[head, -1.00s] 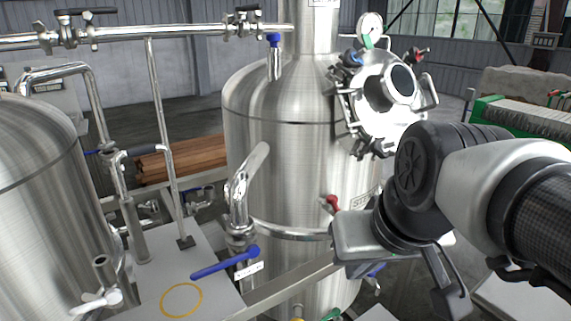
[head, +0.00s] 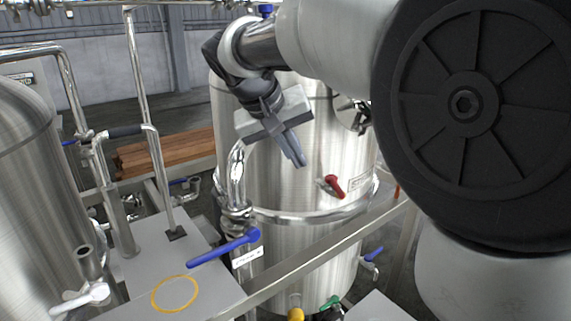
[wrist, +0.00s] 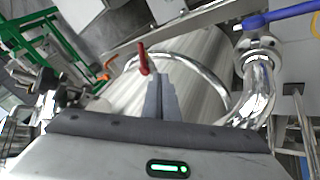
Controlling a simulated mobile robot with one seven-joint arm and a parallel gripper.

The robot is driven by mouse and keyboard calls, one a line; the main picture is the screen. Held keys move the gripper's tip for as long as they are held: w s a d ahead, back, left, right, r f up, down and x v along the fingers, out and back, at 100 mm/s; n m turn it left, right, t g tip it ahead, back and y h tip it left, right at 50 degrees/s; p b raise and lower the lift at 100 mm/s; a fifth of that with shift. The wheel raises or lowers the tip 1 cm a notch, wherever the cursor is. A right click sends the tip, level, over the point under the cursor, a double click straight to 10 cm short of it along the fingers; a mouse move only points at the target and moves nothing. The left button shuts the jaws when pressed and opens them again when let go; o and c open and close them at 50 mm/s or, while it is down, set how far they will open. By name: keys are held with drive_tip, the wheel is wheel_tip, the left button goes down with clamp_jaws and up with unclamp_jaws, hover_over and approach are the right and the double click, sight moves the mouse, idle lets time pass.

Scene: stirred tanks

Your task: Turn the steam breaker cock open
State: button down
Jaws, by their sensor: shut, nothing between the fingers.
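A small cock with a red handle (head: 334,186) sticks out of the front of the tall steel tank (head: 290,240). A label plate is beside it, too small to read, so I cannot confirm it is the steam breaker cock. The red handle also shows in the wrist view (wrist: 143,58), just beyond my fingertips. My gripper (head: 299,162) is shut and empty, pointing down in front of the tank, above and left of the red handle. In the wrist view, the closed fingers (wrist: 158,98) appear close to the handle, but contact cannot be told.
A blue lever (head: 225,248) with a label sits on a pipe left of the tank; it shows in the wrist view too (wrist: 285,15). A bent steel pipe (head: 237,180) rises close to my gripper's left. A steel rail (head: 310,262) crosses below the red handle.

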approach(337, 188)
wheel_tip(337, 188, down, 5)
drive_tip(key=w+a, duration=0.2)
drive_tip(key=a, duration=0.1)
drive_tip(key=shift+w+d+f, duration=0.15)
drive_tip(key=shift+d, duration=0.9)
drive_tip(key=shift+w+d+f, duration=0.15)
drive_tip(key=shift+d+f, duration=0.05)
drive_tip(key=shift+d, duration=0.85)
drive_tip(key=shift+d, duration=0.15)
